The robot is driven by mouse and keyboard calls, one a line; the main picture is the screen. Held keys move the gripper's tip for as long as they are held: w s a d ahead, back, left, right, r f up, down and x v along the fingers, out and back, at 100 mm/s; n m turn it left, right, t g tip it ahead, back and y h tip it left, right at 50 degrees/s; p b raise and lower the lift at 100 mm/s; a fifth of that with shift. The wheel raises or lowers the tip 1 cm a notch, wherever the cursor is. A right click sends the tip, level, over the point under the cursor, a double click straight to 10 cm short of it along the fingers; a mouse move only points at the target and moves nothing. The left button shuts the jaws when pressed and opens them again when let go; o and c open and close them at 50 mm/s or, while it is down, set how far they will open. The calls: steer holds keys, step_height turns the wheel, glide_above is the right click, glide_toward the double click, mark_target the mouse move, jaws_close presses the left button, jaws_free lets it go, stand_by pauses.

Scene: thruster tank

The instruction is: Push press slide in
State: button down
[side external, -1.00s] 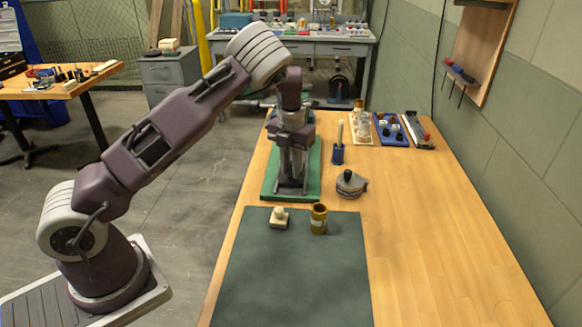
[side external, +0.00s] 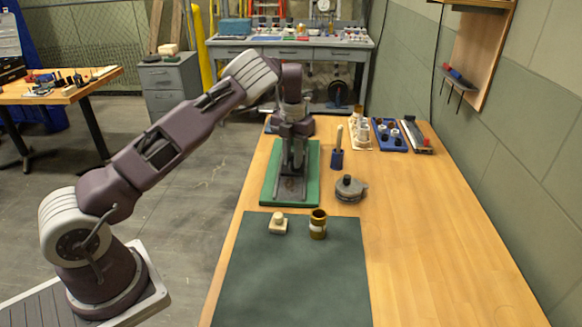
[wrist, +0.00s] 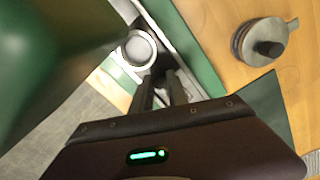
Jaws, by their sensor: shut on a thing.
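The press (side external: 291,180) stands upright on a green base mat (side external: 268,185) at the far end of the dark work mat. My gripper (side external: 293,140) is at the top of the press and hides much of its upper part in the side view. In the wrist view my gripper's dark fingers (wrist: 163,88) are close together against the press, beside a round pale metal end (wrist: 138,48). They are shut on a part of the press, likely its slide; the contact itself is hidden. A large blurred green shape covers the upper left of that view.
A round grey tin with a dark knob (side external: 349,188) sits right of the press. A blue holder with a pale handle (side external: 337,158) stands behind it. A pale knobbed block (side external: 278,223) and a brass cup (side external: 318,224) are on the dark mat (side external: 290,280). The table's right side is clear.

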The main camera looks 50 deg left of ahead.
steer(key=shift+w+a, duration=0.3)
steer(key=shift+w, duration=0.05)
steer(key=c, duration=1.3)
jaws_free()
step_height(320, 180, up, 7)
steer(key=shift+r, duration=0.1)
